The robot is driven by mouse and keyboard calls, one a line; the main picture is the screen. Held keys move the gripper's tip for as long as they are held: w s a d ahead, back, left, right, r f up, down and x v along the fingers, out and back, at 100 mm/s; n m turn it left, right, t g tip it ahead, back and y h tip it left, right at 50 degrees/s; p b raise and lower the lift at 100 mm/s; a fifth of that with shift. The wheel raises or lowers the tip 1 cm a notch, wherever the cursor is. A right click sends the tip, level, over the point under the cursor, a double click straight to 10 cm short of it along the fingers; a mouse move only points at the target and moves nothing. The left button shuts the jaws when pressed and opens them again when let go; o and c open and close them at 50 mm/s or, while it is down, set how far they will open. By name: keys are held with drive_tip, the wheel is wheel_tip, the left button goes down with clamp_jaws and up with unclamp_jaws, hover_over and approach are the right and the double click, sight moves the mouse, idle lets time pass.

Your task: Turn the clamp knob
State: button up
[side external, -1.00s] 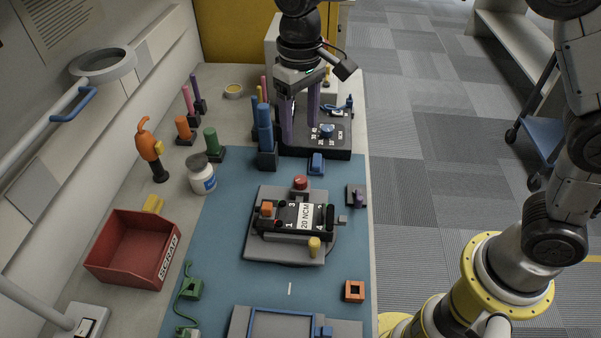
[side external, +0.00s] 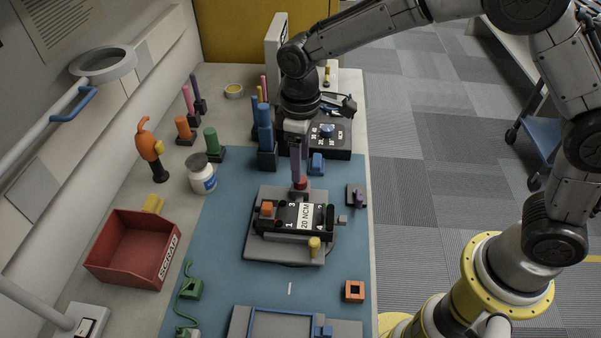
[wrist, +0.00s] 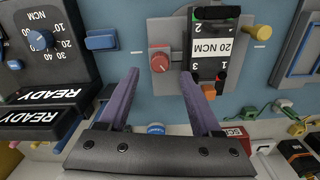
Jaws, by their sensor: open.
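The clamp knob is a red round knob (side external: 301,182) at the back edge of the grey fixture (side external: 256,207). In the wrist view the red knob (wrist: 159,62) shows between and just past the two open fingertips (wrist: 160,73). No contact is visible, and I cannot tell how far down the fingers reach around it.
A black box with a blue dial (side external: 327,131) stands behind, with a blue block (side external: 317,163) near its front. Blue upright pieces (side external: 266,145) stand close on the left. The blue mat (side external: 220,260) has clear room.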

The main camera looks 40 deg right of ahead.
sight(301, 182)
drive_tip(key=shift+f, duration=2.3)
clamp_jaws()
